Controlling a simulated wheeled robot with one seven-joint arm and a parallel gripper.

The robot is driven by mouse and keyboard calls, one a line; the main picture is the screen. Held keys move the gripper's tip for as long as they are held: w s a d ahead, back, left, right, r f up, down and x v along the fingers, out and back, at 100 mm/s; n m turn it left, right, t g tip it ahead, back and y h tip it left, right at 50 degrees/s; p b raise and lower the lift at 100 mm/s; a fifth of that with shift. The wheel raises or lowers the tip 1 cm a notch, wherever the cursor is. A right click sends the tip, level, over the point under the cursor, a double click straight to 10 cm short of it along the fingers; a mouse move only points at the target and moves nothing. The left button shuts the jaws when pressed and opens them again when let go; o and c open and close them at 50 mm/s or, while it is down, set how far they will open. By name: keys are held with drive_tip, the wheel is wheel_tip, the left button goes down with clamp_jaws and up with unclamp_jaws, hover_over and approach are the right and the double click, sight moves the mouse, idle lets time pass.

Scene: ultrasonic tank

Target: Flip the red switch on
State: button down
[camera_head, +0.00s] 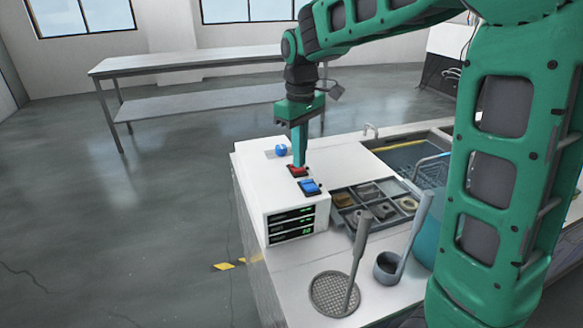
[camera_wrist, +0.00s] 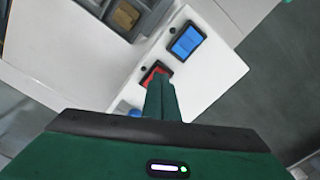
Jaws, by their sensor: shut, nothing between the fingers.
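The red switch (camera_head: 297,171) is a small rocker in a dark frame on top of the white control box (camera_head: 256,185). It also shows in the wrist view (camera_wrist: 153,73), partly hidden behind my fingers. My gripper (camera_head: 299,164) is shut and empty, pointing down with its fingertips at the red switch. In the wrist view the closed fingers (camera_wrist: 159,82) overlap the switch's edge. I cannot tell whether they touch it, or which way the rocker is tilted.
A blue switch (camera_head: 310,187) sits beside the red one, and a blue knob (camera_head: 281,149) is on the other side. Green readouts face the front.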

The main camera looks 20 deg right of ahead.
drive_tip(key=shift+f, duration=0.6)
idle(0.3)
drive_tip(key=shift+r, duration=0.1)
wheel_tip(320, 180, up, 7)
idle(0.8)
idle(0.4)
drive_tip(key=shift+s, duration=0.1)
